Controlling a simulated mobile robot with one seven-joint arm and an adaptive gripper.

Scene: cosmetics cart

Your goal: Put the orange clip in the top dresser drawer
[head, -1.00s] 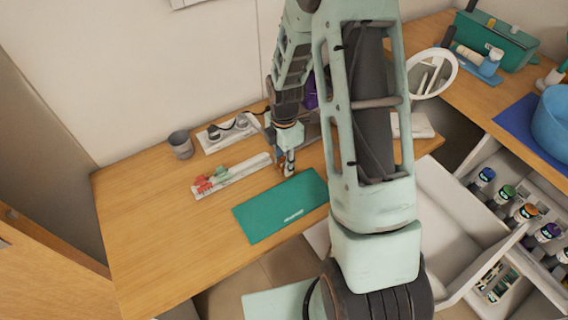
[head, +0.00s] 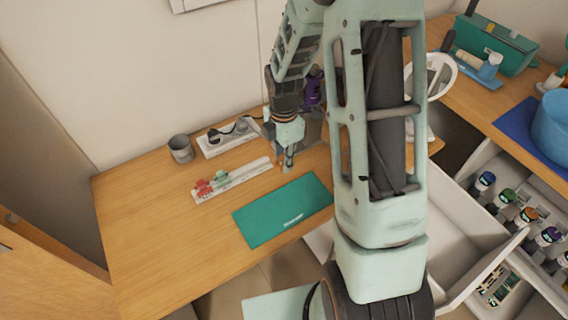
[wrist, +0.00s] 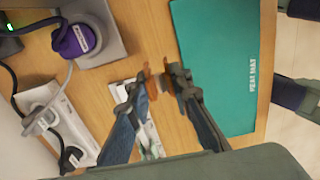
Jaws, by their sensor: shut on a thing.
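The orange clip (wrist: 153,84) is between the fingertips of my gripper (wrist: 160,83) in the wrist view, and the gripper is shut on it. Orange shows on both sides of the gap between the tips. In the head view my gripper (head: 287,163) is over the wooden desk, just behind the teal heat mat (head: 283,211) and right of the white clip tray (head: 245,174). The clip is too small to make out clearly there. An open white drawer (head: 447,222) is at the right, partly behind my arm, and its visible floor is bare.
Red clips (head: 203,187) and green clips (head: 221,177) lie on the tray. A grey cup (head: 180,148) and a power strip (head: 228,137) stand behind. Bottles (head: 526,217) fill an organiser at the right.

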